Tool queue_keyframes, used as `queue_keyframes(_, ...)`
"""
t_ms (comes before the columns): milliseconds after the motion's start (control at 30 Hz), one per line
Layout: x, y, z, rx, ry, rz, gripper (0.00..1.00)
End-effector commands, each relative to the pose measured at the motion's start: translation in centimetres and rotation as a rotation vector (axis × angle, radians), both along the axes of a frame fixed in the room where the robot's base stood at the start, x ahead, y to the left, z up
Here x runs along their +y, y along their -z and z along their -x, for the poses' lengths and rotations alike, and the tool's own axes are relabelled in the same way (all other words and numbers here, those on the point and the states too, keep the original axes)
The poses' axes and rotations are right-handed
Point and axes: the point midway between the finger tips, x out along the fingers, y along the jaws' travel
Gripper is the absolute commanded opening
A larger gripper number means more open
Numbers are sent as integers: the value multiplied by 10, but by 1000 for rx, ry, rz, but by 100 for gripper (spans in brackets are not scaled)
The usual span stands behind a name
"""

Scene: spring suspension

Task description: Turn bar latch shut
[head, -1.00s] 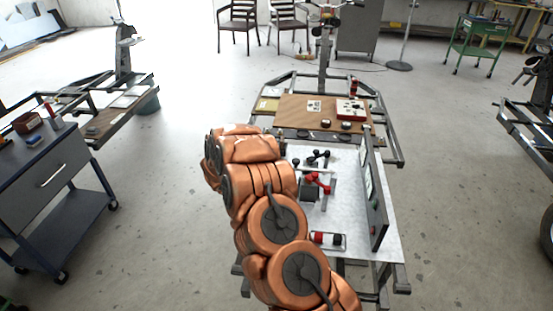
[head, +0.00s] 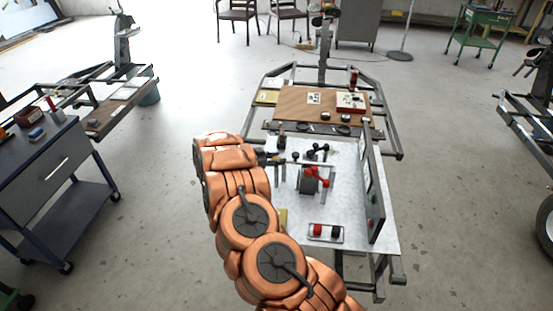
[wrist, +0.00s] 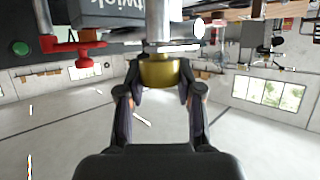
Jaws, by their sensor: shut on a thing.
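My gripper (wrist: 163,88) is shut on a brass-coloured collar (wrist: 160,72) in the wrist view, with one finger on either side. A bright metal cylinder (wrist: 160,25) and a thin crossbar (wrist: 178,48) extend beyond the collar. In the head view, a thin bar (head: 298,161) runs right from my gripper (head: 264,158) across the white board. I take this bar to be the bar latch; its pivot and any catch are not clear.
A red-handled lever (head: 318,176) on a dark block and a black-knobbed handle (head: 318,150) stand close by. An upright panel (head: 372,190) edges the white board (head: 350,215) at right. A tray (head: 325,239) holds red and black pieces.

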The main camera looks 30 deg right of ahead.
Motion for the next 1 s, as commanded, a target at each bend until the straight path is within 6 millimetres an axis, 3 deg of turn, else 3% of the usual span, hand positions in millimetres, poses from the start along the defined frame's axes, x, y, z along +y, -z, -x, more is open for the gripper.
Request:
queue_keyframes(267, -2, 1, 3, 3, 7, -1, 0)
queue_keyframes(300, -2, 1, 3, 3, 7, -1, 38)
queue_keyframes(533, 0, 1, 1, 2, 2, -1, 61)
queue_keyframes(867, 2, 0, 0, 1, 0, -1, 61)
queue_keyframes(1000, 13, -5, 0, 1, -3, -1, 61)
